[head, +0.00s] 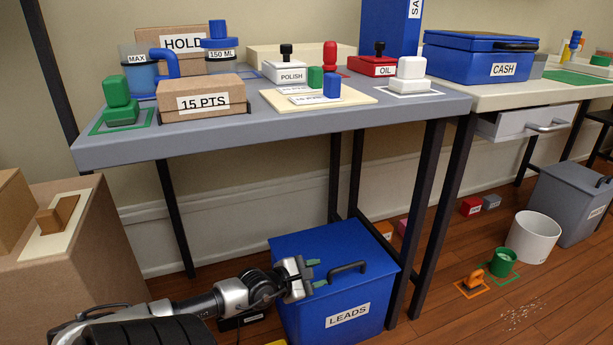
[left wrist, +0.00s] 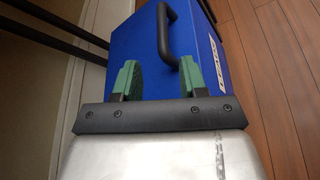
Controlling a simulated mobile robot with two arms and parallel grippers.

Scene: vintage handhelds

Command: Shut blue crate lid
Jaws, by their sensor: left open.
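The blue crate labelled LEADS (head: 345,315) stands on the floor under the grey table. Its blue lid (head: 318,240) looks flat on top, with no clear gap visible. A dark arched handle (head: 347,268) rises from the lid; it also shows in the left wrist view (left wrist: 165,35). My left gripper (head: 316,273) is open and empty, with its green-tipped fingers over the lid, left of the handle in the head view. In the left wrist view the fingers (left wrist: 159,68) point toward the crate, the handle beyond them near the right finger. My right gripper is out of view.
The grey table (head: 290,130) with its dark legs stands over and around the crate. A cardboard box (head: 75,240) is at the left. A white bin (head: 534,238), a green cup (head: 503,262) and a grey crate (head: 570,205) stand on the floor at the right.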

